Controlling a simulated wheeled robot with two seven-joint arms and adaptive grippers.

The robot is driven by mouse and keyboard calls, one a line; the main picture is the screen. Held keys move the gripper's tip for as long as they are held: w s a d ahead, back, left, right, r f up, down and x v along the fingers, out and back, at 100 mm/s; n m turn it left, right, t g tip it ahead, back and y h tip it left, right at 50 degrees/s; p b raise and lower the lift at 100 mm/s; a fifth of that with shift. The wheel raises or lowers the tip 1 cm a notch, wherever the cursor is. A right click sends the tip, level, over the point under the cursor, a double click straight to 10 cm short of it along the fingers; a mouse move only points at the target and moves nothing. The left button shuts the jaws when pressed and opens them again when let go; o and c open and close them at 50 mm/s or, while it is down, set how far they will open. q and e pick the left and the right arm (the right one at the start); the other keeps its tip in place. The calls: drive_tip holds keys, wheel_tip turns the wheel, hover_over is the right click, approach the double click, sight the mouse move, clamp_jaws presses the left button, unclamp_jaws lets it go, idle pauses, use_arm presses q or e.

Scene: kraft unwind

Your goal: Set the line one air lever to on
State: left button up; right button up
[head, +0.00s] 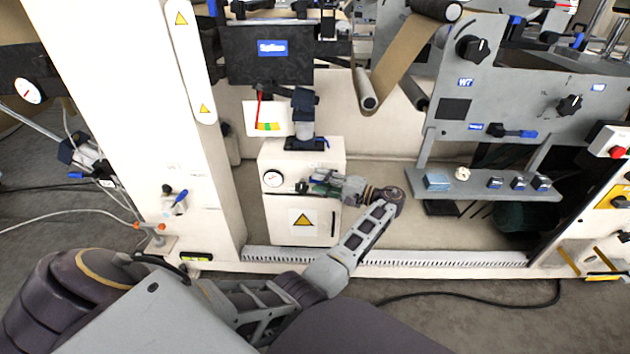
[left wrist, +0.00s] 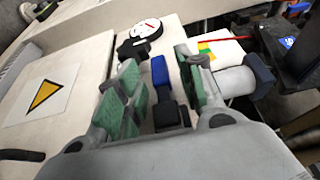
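My left gripper (head: 322,182) is in front of that cabinet in the head view. In the left wrist view its two green-padded fingers (left wrist: 165,90) are apart, one on each side of the lever. I cannot tell whether either finger touches it. In the head view the gripper mostly hides the lever. Its label is not readable. My right gripper is not in view.
Another blue-handled lever (head: 180,197) is on the left post, and one (head: 526,133) is on the right panel. A grey shelf (head: 470,187) juts out at right. A black cable (head: 470,296) lies on the floor.

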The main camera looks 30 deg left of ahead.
use_arm(q)
drive_tip(key=shift+a, duration=0.1)
idle(0.3)
clamp_jaws()
idle(0.4)
